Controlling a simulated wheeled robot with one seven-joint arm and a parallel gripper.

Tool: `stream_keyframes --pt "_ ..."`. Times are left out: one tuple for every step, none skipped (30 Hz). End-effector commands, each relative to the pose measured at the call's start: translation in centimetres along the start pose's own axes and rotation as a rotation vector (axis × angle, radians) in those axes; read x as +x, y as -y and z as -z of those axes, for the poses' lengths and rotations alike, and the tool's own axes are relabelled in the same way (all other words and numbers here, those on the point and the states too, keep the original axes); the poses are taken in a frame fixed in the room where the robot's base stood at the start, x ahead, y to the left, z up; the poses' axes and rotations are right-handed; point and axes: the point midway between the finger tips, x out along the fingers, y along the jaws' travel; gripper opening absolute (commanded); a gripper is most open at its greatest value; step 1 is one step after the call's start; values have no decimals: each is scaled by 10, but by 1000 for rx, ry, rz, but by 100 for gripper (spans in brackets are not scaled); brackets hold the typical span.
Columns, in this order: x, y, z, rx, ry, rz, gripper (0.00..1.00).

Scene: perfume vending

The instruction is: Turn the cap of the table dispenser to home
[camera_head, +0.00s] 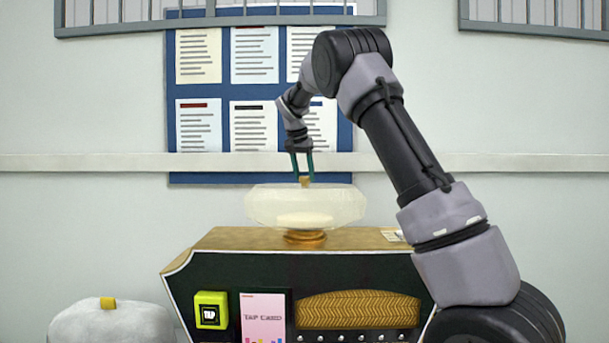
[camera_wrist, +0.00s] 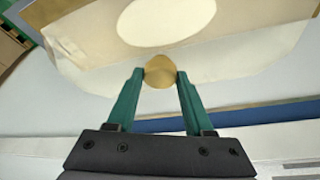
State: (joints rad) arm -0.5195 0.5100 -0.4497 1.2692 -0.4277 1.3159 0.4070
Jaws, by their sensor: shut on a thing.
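The table dispenser (camera_head: 265,206) is a wide, pale, translucent faceted bowl on a gold round foot (camera_head: 304,238). It stands on top of the dark machine. A small gold cap (camera_head: 305,181) sits at its top centre. My gripper (camera_head: 303,178) points down over the dispenser with its two green fingers at the cap. In the wrist view my gripper (camera_wrist: 160,76) has its fingertips on both sides of the round gold cap (camera_wrist: 160,72), shut on it. The translucent body (camera_wrist: 85,50) spreads behind the cap. Any turn mark on the cap is too small to tell.
The dark machine (camera_head: 240,275) has a wooden top, a yellow-green tap reader (camera_head: 210,310), a pink card (camera_head: 263,318) and a woven gold panel (camera_head: 357,308). A pale rounded object with a yellow tab (camera_head: 110,325) is at lower left. A blue notice board (camera_head: 215,90) hangs behind.

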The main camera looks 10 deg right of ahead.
Motion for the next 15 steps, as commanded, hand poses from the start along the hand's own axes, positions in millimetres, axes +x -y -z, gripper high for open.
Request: stream_keyframes --pt "-1 0 0 1 0 1 0" --pt "-1 0 0 1 0 2 0" --pt "-1 0 0 1 0 2 0" --pt "-1 0 0 1 0 2 0" --pt "-1 0 0 1 0 2 56" --pt "-1 0 0 0 0 2 71" --pt "-1 0 0 0 0 2 81" --pt "-1 0 0 0 0 2 81" --pt "-1 0 0 0 0 2 81" --pt "0 0 0 0 0 2 81" --pt "0 0 0 0 0 2 81" --pt "0 0 0 -1 0 2 81" --pt "0 0 0 -1 0 1 81" --pt "0 0 0 -1 0 1 81" --pt "0 0 0 -1 0 1 81"
